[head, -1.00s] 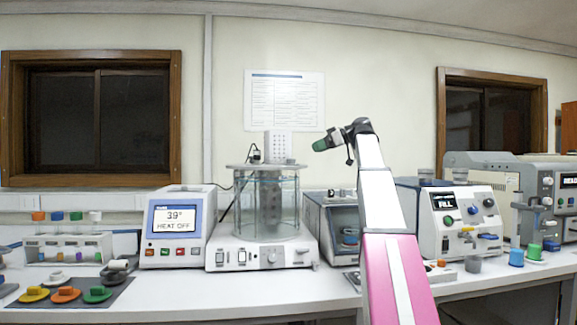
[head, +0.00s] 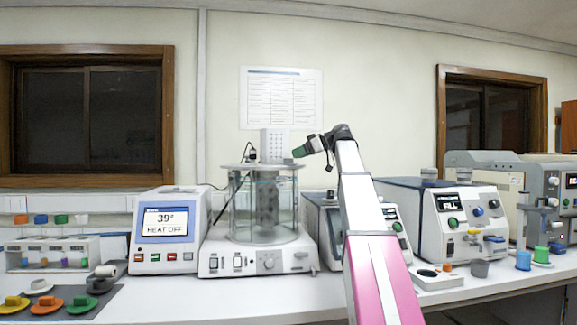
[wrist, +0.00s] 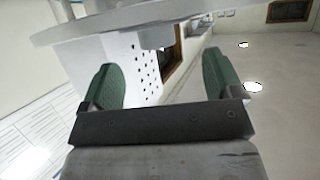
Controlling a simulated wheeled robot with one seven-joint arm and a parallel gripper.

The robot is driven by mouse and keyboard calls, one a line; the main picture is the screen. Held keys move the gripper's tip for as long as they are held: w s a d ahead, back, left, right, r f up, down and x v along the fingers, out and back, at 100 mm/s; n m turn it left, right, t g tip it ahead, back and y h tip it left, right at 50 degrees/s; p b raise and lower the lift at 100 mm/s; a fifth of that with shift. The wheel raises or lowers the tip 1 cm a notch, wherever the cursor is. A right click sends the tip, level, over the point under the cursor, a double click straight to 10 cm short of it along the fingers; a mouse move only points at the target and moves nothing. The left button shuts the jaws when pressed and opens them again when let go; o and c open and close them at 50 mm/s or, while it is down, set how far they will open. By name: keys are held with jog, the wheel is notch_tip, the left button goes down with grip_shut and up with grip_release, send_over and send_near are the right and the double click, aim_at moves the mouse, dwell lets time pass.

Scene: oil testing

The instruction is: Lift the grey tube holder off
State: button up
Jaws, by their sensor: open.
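The grey tube holder (head: 274,147) stands upright in the round glass bath (head: 240,215). Its perforated upper plate rises above the bath lid, and a darker perforated part shows inside the glass. My gripper (head: 299,152) is just right of the upper plate, at about its height. In the wrist view my gripper (wrist: 160,80) is open, with green fingers spread apart. The perforated plate of the holder (wrist: 140,68) shows between and beyond the fingers. I cannot tell whether either finger touches it.
The bath lid (wrist: 160,12) crosses the top of the wrist view. A heater unit reading 39° (head: 165,230) stands left of the bath. A grey box machine (head: 322,222) is close on its right. A small rack (head: 50,262) with coloured caps is at far left.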

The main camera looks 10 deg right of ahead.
jog(key=x, duration=0.4)
jog(key=shift+w+f, duration=0.15)
jog(key=shift+f, duration=0.05)
jog(key=c, duration=0.7)
jog(key=shift+r, duration=0.15)
